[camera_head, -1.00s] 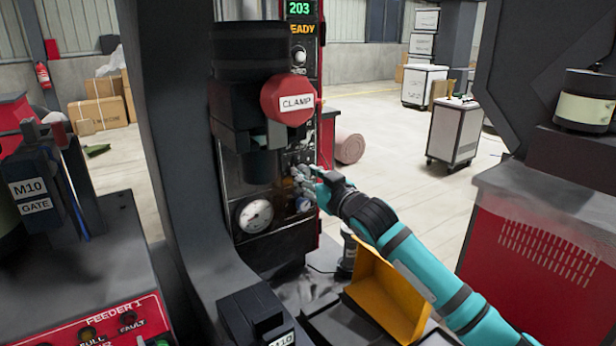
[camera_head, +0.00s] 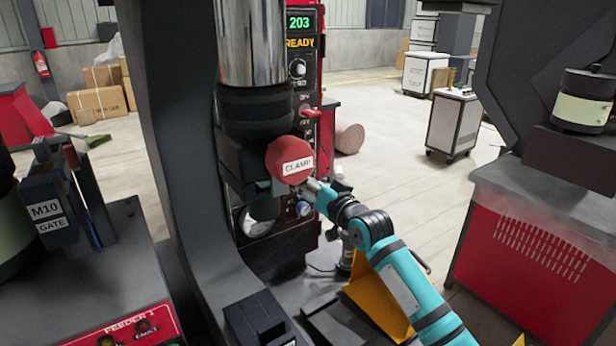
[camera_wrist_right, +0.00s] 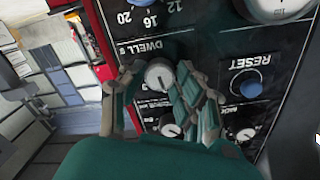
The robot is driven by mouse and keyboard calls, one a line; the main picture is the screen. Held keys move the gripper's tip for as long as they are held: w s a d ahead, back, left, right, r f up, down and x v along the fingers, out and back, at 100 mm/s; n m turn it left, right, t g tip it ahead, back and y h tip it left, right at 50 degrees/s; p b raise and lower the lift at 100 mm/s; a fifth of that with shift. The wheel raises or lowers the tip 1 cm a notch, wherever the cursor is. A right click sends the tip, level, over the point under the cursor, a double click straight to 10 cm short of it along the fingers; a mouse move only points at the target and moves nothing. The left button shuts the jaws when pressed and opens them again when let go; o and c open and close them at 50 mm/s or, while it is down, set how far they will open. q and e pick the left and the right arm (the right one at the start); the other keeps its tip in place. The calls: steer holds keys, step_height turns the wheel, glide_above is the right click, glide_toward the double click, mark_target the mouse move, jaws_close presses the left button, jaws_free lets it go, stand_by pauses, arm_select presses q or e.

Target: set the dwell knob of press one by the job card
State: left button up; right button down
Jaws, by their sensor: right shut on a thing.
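The dwell knob (camera_wrist_right: 160,75) is a small light round knob on the dark press panel, beside the label DWELL S and the scale numbers 12, 16 and 20 in the right wrist view. My right gripper (camera_wrist_right: 151,92) has its fingers on either side of this knob and is shut on it. The head view shows the right gripper (camera_head: 311,187) at the press panel just below the red CLAMP head (camera_head: 290,159), which hides the dwell knob there. I cannot read the knob's pointer. No job card is readable. My left gripper is not in view.
The press display (camera_head: 299,22) reads 203 and READY. A blue RESET button (camera_wrist_right: 250,84) is beside the fingers. A yellow chute (camera_head: 378,302) lies below my right arm.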

steer(key=shift+m+p, duration=0.3)
steer(key=shift+m, duration=0.4)
steer(key=c, duration=0.9)
jaws_free()
steer(key=shift+c, duration=0.2)
steer(key=v, duration=1.2)
